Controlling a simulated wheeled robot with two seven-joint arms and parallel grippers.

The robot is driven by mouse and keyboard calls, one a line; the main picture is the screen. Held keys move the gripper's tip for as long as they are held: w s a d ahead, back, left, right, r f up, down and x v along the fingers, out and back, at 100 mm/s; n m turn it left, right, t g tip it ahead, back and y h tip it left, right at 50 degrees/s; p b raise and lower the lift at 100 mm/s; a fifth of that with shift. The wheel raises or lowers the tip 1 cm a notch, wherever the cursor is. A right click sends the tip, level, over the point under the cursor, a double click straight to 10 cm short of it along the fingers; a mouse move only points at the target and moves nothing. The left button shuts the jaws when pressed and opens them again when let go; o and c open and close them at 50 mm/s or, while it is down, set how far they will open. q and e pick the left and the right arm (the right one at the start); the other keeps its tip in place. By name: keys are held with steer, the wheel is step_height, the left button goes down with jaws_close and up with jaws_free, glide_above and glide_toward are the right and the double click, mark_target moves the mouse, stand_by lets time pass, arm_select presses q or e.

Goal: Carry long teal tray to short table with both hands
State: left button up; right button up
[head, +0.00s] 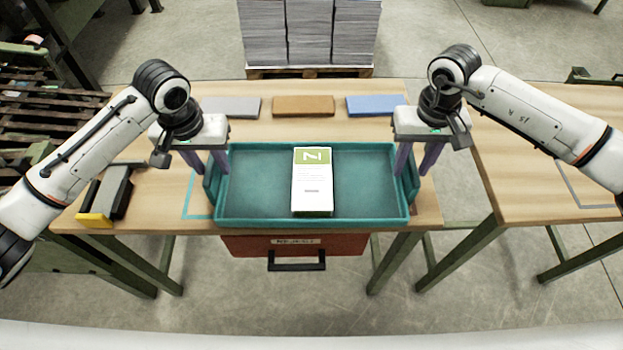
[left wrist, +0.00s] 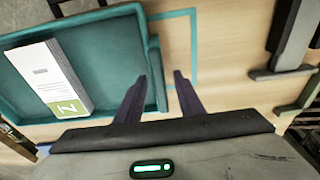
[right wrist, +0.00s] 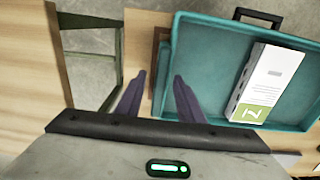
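I cannot tell whether the fingers touch the handles.
Grey (head: 232,106), brown (head: 304,106) and blue (head: 375,105) slabs lie behind the tray. A yellow-ended black and grey device (head: 112,192) is at the left. A second wooden table (head: 530,150) stands right, across a gap. A red drawer (head: 345,243) hangs below.

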arm_select(q)
jaws_close()
arm_select(e)
jaws_close()
arm_select(q)
steer(key=shift+r, duration=0.15)
arm_select(e)
steer(key=shift+r, duration=0.15)
stand_by(0.7)
